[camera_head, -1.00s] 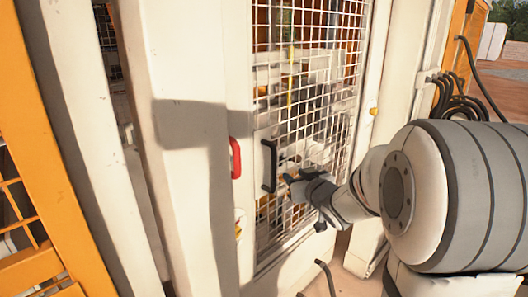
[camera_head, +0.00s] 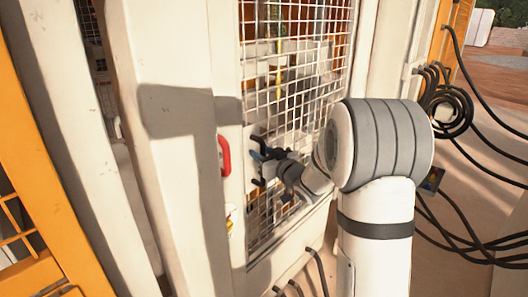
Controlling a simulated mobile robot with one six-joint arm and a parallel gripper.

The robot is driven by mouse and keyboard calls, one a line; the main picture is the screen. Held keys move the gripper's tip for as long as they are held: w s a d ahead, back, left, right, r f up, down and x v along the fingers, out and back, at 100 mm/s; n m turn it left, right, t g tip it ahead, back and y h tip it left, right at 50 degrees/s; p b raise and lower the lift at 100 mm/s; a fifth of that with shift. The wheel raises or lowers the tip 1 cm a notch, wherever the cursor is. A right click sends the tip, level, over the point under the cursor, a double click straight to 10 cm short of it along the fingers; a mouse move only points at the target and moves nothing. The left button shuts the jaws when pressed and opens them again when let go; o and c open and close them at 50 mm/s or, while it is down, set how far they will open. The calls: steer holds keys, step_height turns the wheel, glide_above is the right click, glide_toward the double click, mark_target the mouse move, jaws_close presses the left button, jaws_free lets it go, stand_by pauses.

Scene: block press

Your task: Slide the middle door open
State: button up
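The door is a white-framed panel with wire mesh (camera_head: 300,40), standing upright in the middle of the head view. It carries a black vertical bar handle (camera_head: 257,181) on the left of its frame. My gripper (camera_head: 264,156) is at this handle from the right and covers its middle part, so only the handle's ends show. The fingers look dark and small here, and I cannot tell whether they are closed around the bar. My arm comes in from the lower right and hides the right lower part of the mesh.
A red handle (camera_head: 224,155) sits on the white post left of the door. An orange frame (camera_head: 50,170) stands at far left. Black cables (camera_head: 455,115) hang in coils on the right and run over the floor. More cable ends rise below the door.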

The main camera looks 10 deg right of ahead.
steer(key=shift+c, duration=0.2)
jaws_close()
stand_by(0.3)
steer(key=shift+w, duration=0.15)
